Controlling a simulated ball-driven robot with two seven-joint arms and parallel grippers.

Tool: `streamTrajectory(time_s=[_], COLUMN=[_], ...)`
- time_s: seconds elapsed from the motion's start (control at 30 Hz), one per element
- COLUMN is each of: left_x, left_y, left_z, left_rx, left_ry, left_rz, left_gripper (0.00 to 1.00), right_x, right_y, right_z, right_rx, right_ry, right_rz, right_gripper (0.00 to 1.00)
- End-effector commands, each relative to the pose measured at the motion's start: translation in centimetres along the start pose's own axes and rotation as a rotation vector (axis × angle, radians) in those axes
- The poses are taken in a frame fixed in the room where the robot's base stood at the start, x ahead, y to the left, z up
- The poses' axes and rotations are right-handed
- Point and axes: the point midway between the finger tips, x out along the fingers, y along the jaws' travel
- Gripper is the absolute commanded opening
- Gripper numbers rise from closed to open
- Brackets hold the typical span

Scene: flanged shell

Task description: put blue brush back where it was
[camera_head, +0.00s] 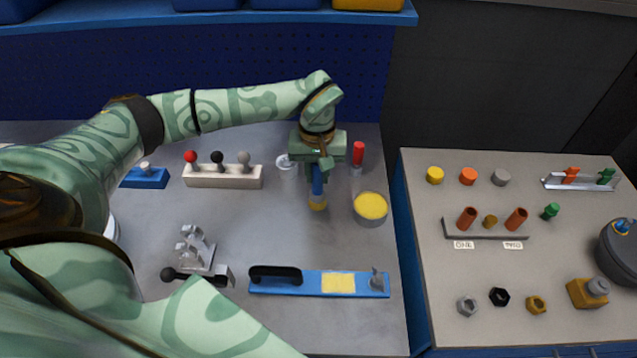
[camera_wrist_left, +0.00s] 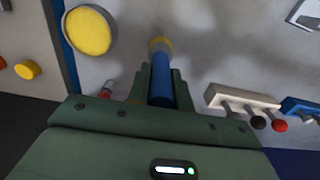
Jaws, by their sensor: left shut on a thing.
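The blue brush (camera_head: 317,183) has a blue handle and a yellowish lower end. My left gripper (camera_head: 318,165) is shut on its handle and holds it about upright, lower end down, over the grey table. I cannot tell whether the brush touches the table. In the left wrist view the blue brush (camera_wrist_left: 161,88) sits between the fingers of my left gripper (camera_wrist_left: 152,88). A clear holder with a pale ring (camera_head: 287,164) stands just left of the gripper. A red-handled tool (camera_head: 358,153) stands in another clear holder to the right. My right gripper is not in view.
A dish of yellow material (camera_head: 370,208) is close right of the brush. A white block (camera_head: 223,177) with knobs is to the left. A blue board (camera_head: 312,284) with a black handle lies nearer. A second table (camera_head: 423,270) holds several parts beyond a gap.

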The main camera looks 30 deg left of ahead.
Motion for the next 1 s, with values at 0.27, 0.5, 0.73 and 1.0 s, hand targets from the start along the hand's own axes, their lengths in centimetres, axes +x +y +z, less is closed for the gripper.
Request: streamTrajectory(time_s=[0.27,0.5,0.73,1.0], left_x=[3.7,3.6,4.0,3.9], left_y=[0.1,0.1,0.1,0.1], left_z=[-0.5,-0.5,-0.5,-0.5], left_rx=[0.001,0.001,0.001,0.001], left_ry=[-0.002,0.001,0.0,0.0], left_rz=[-0.001,0.0,-0.001,-0.001], left_gripper=[0.0,0.0,0.43,0.43], right_x=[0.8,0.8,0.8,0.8], right_y=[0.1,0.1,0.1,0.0], right_z=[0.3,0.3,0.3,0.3], right_rx=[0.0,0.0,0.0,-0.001], right_ry=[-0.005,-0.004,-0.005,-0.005], right_rz=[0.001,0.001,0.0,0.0], right_gripper=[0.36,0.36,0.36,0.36])
